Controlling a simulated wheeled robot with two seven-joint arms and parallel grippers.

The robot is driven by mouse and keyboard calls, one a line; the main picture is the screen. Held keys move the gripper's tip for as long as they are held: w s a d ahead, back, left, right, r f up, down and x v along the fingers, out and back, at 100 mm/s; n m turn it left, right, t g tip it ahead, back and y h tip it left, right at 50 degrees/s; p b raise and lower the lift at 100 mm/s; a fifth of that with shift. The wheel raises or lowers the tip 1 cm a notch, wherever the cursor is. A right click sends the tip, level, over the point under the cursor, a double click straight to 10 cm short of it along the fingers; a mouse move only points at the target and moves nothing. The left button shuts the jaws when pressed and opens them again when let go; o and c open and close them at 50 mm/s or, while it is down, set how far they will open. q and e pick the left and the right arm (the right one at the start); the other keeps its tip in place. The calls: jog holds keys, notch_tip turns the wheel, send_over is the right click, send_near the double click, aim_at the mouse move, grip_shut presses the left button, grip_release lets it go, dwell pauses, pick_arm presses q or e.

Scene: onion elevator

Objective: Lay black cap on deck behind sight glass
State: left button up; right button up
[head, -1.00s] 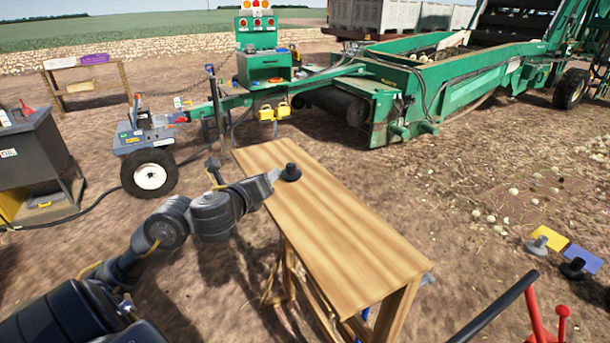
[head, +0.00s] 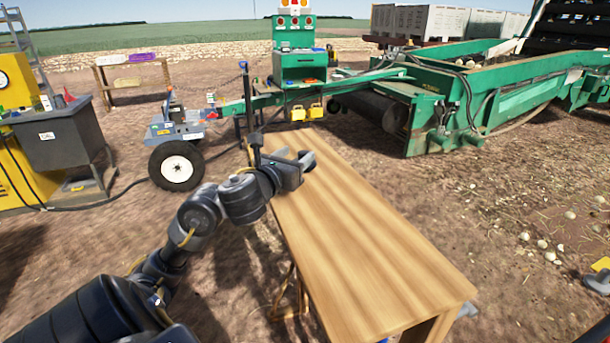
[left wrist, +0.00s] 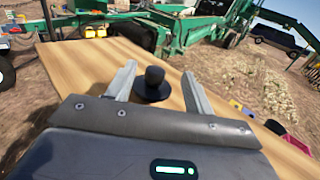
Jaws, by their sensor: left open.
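The black cap (left wrist: 154,84), a round knob on a wider flange, stands upright on the wooden table (left wrist: 85,75). In the left wrist view it is between the two grey fingers of my left gripper (left wrist: 157,82), with visible space on both sides. My left gripper is open. In the head view, the left gripper (head: 302,164) is over the far left end of the table (head: 360,240), and I cannot make out the cap apart from the dark hand. My right gripper is not in view. I cannot pick out the sight glass or its deck with certainty.
A green control stand (head: 300,65) with lamps and a yellow pair of boxes (head: 308,112) are beyond the table. A green harvester (head: 440,115) stands at the right. A wheeled trailer (head: 178,160) and a dark bin (head: 65,135) are at left. The table's near part is bare.

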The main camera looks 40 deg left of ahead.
aim_at(303, 152)
pick_arm(q)
jog(key=shift+w+a+f, duration=0.1)
jog(key=shift+a+f, duration=0.15)
jog(key=shift+f, duration=0.2)
jog(key=shift+w+a+f, duration=0.1)
jog(key=shift+a+f, duration=0.15)
jog(key=shift+f, duration=0.2)
jog(key=shift+a+f+b+x, duration=0.15)
jog(key=shift+b+x, duration=0.2)
jog(key=shift+x, duration=0.75)
jog(key=shift+a+f+b+x, duration=0.15)
jog(key=shift+b+x, duration=0.15)
jog(key=shift+x, duration=0.8)
jog(key=shift+a+f+b+x, duration=0.15)
jog(key=shift+b+x, duration=0.2)
jog(key=shift+x, duration=0.75)
jog(key=shift+d, duration=0.1)
jog(key=shift+c, duration=0.2)
grip_shut()
